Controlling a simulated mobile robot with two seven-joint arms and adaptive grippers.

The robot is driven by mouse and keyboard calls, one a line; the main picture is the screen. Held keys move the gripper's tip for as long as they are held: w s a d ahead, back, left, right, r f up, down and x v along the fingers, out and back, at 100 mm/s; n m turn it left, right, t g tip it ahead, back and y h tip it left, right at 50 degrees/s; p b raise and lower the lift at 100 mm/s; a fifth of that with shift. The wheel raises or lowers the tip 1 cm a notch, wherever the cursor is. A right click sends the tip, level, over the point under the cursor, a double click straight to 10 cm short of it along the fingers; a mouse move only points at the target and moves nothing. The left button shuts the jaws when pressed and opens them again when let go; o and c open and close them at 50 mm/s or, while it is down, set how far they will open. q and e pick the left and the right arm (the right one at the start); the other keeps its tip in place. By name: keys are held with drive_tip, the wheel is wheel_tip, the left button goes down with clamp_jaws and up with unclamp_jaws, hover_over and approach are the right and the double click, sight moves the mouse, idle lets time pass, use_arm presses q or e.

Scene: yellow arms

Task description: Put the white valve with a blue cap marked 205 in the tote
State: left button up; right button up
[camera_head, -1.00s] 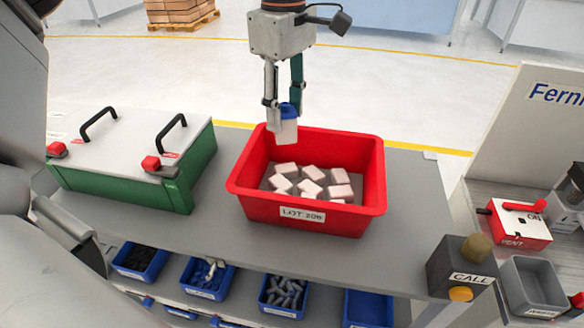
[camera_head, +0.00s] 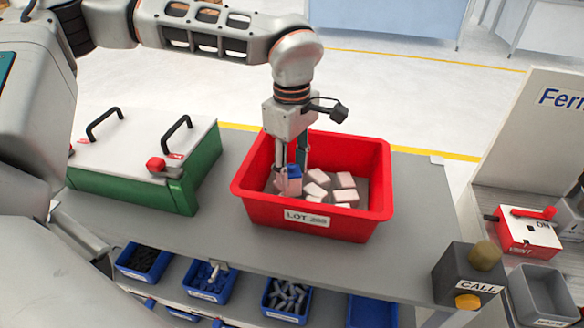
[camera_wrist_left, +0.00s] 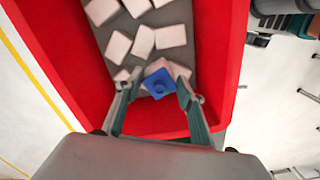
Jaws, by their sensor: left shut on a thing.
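The white valve with a blue cap (camera_head: 294,171) is low inside the red tote (camera_head: 262,212), at its left part, near several pale blocks. Its number cannot be read. My left gripper (camera_head: 290,180) points down into the tote and is shut on the valve. In the left wrist view the blue cap (camera_wrist_left: 159,83) shows between the fingers (camera_wrist_left: 157,95), close to the blocks; the valve's lower body is hidden there. I cannot tell whether it touches the tote floor or a block. My right gripper is not in view.
Pale blocks (camera_head: 345,180) lie in the tote. A green box with a white lid and black handles (camera_head: 145,160) stands to the left. Blue bins (camera_head: 207,280) sit below the front edge. A grey CALL box (camera_head: 465,272) is at the right corner.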

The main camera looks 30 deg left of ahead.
sight(292, 166)
use_arm(q)
drive_tip(key=o, duration=1.1)
wheel_tip(292, 166, up, 12)
drive_tip(key=shift+r, duration=0.15)
idle(0.4)
